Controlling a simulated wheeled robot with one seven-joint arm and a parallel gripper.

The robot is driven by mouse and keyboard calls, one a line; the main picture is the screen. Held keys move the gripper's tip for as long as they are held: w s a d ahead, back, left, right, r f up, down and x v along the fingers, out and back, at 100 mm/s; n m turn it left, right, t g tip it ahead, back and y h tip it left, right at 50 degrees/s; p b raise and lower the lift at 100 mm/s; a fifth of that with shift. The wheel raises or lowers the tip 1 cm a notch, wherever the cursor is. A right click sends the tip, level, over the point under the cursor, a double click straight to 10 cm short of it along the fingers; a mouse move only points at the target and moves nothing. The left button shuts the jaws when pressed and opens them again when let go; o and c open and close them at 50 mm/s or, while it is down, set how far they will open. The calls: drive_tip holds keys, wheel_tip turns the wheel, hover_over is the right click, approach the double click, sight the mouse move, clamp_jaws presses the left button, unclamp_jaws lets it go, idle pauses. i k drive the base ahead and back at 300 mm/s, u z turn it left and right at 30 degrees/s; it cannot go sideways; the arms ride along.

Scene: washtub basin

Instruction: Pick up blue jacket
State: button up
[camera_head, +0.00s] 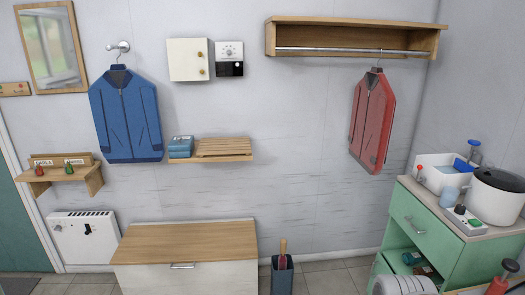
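The blue jacket (126,115) hangs on a hanger from a round silver wall hook (119,48) on the left part of the white wall. Its front faces me and its zip looks closed. A red jacket (372,121) hangs from the metal rod (340,51) under a wooden shelf (350,27) on the right.
A wooden-topped chest (185,245) stands on the floor below. A small key shelf (65,181) is at left. A green cabinet (425,237) fills the right side.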

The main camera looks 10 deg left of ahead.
sight(124, 104)
drive_tip(key=i, duration=1.8)
drive_tip(key=u, duration=2.1)
drive_tip(key=i, duration=0.8)
